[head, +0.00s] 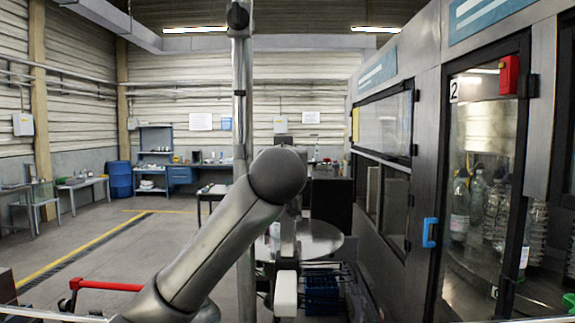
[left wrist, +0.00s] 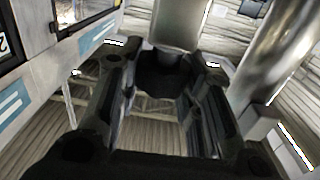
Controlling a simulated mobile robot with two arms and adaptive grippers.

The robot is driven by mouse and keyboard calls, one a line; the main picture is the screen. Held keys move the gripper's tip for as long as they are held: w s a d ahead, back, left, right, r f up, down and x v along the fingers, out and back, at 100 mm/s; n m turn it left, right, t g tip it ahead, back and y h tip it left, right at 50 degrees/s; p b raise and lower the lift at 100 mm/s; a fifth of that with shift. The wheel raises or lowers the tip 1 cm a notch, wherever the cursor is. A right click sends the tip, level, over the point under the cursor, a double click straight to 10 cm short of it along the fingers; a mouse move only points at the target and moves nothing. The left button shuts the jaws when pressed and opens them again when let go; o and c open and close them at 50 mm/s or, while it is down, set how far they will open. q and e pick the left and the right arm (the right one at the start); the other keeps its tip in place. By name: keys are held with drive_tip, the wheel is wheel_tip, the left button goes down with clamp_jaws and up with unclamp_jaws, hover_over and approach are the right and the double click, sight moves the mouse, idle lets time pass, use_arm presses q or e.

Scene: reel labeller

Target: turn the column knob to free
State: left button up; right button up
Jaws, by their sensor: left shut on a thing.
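In the left wrist view, the fingers of my left gripper (left wrist: 160,88) are on both sides of a black knob-like part (left wrist: 163,72), shut on it. A pale metal cylinder (left wrist: 180,25) shows just behind it. I cannot tell from the frames which way the knob is turned. In the head view, a grey metal column (head: 241,105) stands upright, with a dark round part (head: 238,17) near its top. My right gripper is not in view.
A round metal table (head: 312,241) stands behind my arm, with dark blue crates (head: 322,290) before it. The labelling machine (head: 430,130), with glass doors and a blue handle (head: 430,232), fills the right side. A red bar (head: 105,286) is at lower left; open floor lies beyond.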

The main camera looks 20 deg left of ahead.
use_arm(q)
drive_tip(key=shift+n+y, duration=0.3)
drive_tip(key=shift+y, duration=0.1)
drive_tip(key=o, duration=1)
drive_tip(key=shift+o, duration=0.2)
drive_tip(key=shift+s, duration=0.1)
drive_tip(key=v, duration=1.2)
